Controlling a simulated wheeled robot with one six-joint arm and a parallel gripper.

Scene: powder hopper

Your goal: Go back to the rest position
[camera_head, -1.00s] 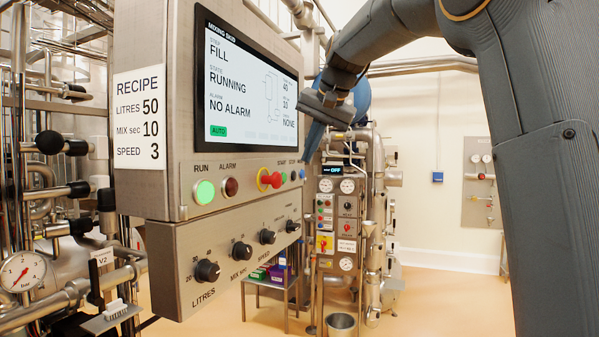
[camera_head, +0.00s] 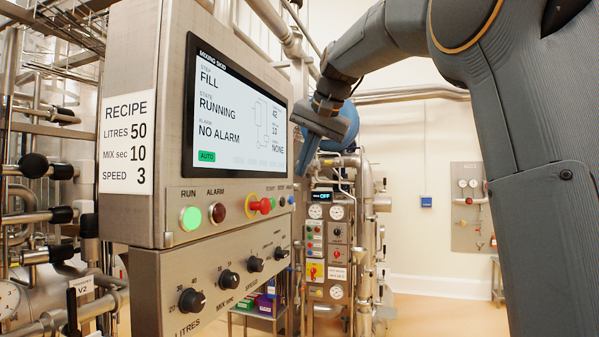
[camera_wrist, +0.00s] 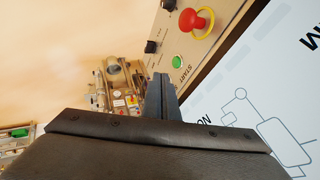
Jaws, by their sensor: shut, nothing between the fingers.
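My gripper (camera_head: 307,152) hangs at the end of my arm, beside the right edge of the control panel screen (camera_head: 236,105) in the head view. Its fingers are together and hold nothing. In the wrist view the closed fingers of my gripper (camera_wrist: 161,88) point away, with the screen to their right. The screen reads FILL, RUNNING and NO ALARM. The RUN lamp (camera_head: 190,218) is lit green.
The red emergency stop (camera_head: 262,206) and dials such as the litres knob (camera_head: 191,300) project from the panel. Pipework and valves (camera_head: 35,215) crowd the left. A second machine (camera_head: 330,240) stands behind. Bare wall (camera_head: 432,140) shows at right.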

